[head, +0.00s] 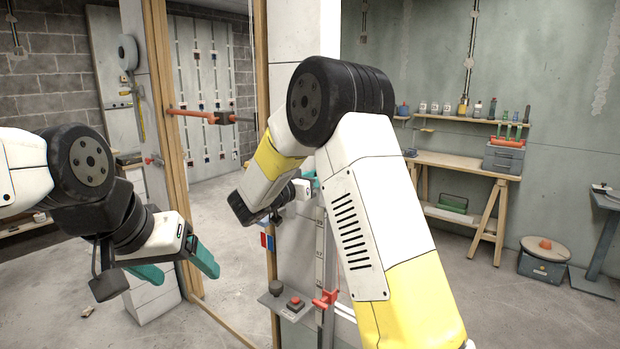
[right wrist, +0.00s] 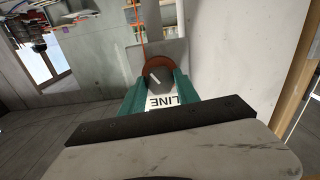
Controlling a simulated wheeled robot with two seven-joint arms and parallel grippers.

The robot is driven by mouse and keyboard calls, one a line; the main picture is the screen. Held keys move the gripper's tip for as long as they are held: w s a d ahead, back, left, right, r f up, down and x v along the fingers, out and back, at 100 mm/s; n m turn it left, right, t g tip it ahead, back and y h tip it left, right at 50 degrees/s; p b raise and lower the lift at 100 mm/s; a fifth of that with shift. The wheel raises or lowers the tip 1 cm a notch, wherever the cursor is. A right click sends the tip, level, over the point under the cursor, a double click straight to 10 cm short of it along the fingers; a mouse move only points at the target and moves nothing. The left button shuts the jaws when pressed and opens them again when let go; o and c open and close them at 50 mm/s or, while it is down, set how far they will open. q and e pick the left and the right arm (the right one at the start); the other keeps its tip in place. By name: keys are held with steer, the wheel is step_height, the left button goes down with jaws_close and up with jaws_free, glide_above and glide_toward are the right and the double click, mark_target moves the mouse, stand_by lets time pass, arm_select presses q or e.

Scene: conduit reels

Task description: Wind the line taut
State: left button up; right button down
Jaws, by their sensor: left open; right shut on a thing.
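In the right wrist view, a small orange-brown reel (right wrist: 157,66) with a dark centre and a pale bar sits on a grey plate. A thin orange line (right wrist: 140,24) runs up from it. A white label (right wrist: 172,102) reading LINE lies below, between the fingers. My right gripper (right wrist: 157,84) has its teal fingers on either side of the reel's centre, shut on it; the exact contact is unclear. In the head view my right forearm hides most of this gripper and the reel.
A wooden door frame (head: 166,150) stands between my arms, with an orange-and-black bar (head: 205,116) across it. A red-button box (head: 291,304) and a red clamp (head: 325,298) are low on the post. A workbench (head: 462,165) stands at the right. Floor between is clear.

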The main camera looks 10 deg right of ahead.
steer(key=shift+m, duration=1)
steer(key=shift+f, duration=0.1)
steer(key=c, duration=0.9)
jaws_free()
steer(key=v, duration=0.8)
